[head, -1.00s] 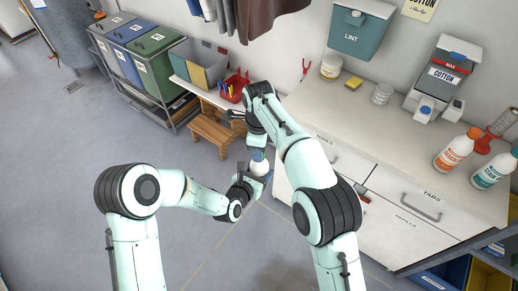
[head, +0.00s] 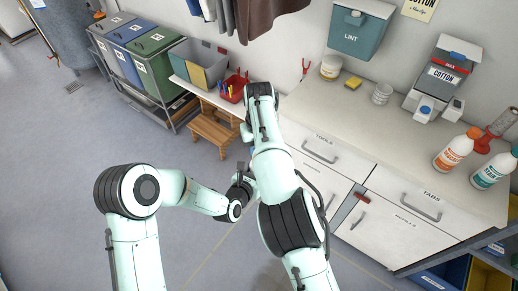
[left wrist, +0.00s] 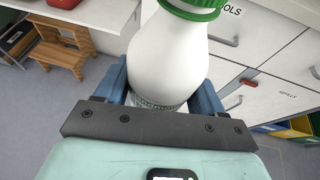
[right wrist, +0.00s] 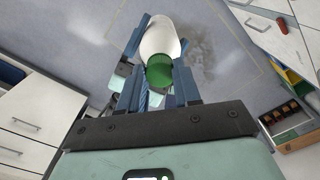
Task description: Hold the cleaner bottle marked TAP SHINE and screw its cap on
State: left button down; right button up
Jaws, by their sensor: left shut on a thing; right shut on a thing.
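The white bottle (left wrist: 168,60) stands between the blue fingers of my left gripper (left wrist: 162,98), which is shut on its body. Only the top edge of its label shows and its words cannot be read. The green cap (left wrist: 195,8) is at the bottle's neck at the top of the left wrist view. In the right wrist view, my right gripper (right wrist: 158,88) is shut on the green cap (right wrist: 159,70), with the white bottle (right wrist: 161,38) directly beyond it. In the head view my left gripper (head: 246,184) is partly covered and my right arm hides the bottle and cap.
A wooden stool (head: 214,132) stands behind my grippers. The floor at the left is clear.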

jog(key=o, duration=1)
jog(key=shift+r, duration=2.3)
jog(key=shift+c, duration=0.4)
